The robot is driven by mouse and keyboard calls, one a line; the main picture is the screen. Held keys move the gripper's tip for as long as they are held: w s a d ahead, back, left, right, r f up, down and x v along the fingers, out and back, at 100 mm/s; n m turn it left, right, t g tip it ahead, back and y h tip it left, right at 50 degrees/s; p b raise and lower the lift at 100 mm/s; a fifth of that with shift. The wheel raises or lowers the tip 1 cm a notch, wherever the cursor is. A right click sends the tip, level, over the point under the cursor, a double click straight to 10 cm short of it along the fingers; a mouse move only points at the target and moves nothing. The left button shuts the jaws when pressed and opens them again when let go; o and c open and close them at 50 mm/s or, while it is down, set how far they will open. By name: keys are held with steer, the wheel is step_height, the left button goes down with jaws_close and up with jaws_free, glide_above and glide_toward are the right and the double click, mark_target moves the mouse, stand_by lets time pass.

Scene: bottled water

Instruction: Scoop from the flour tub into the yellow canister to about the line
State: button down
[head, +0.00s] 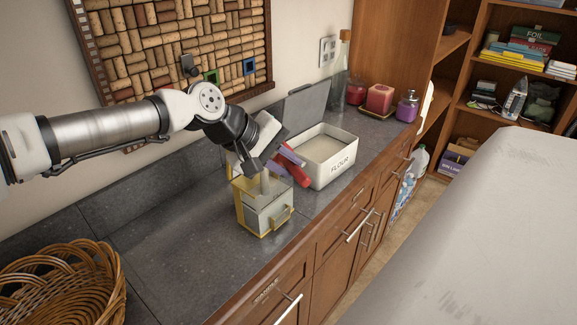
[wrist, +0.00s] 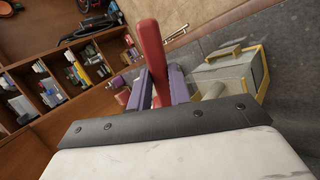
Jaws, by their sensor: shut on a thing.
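The yellow canister (head: 240,213), a clear-sided box with a yellow frame and handle, stands on the dark counter; it also shows at right in the wrist view (wrist: 262,72). Pale contents show through its side, but I cannot make out a line or the level. My gripper (head: 286,168) is beside and above its far side, purple fingers shut on the red handle of the scoop (head: 292,155). In the wrist view the red handle (wrist: 150,45) stands between the fingers. The scoop's pale bowl (wrist: 214,91) is at the canister's mouth, partly hidden. The white flour tub (head: 341,170), labelled FLOUR, holds pale flour.
The tub's grey lid (head: 306,104) leans behind it. A wicker basket (head: 60,285) sits at the front left. Candles (head: 380,99) and a bottle (head: 342,75) stand at the far end. The counter left of the canister is clear.

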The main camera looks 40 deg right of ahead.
steer(key=shift+w+a+f+g+h+b, duration=0.15)
steer(key=shift+f+g+h+b, duration=0.15)
steer(key=shift+f+h+b, duration=0.45)
steer(key=h+b, duration=0.1)
steer(key=h, duration=0.1)
steer(key=g+h+b, duration=0.1)
steer(key=h, duration=0.1)
steer(key=a+h+b, duration=0.1)
steer(key=h, duration=0.1)
steer(key=shift+w+a+r+n+g, duration=0.1)
steer(key=shift+w+r+n+g, duration=0.15)
steer(key=shift+r+n+g, duration=0.15)
steer(key=shift+r+b, duration=0.1)
steer(key=shift+b, duration=0.8)
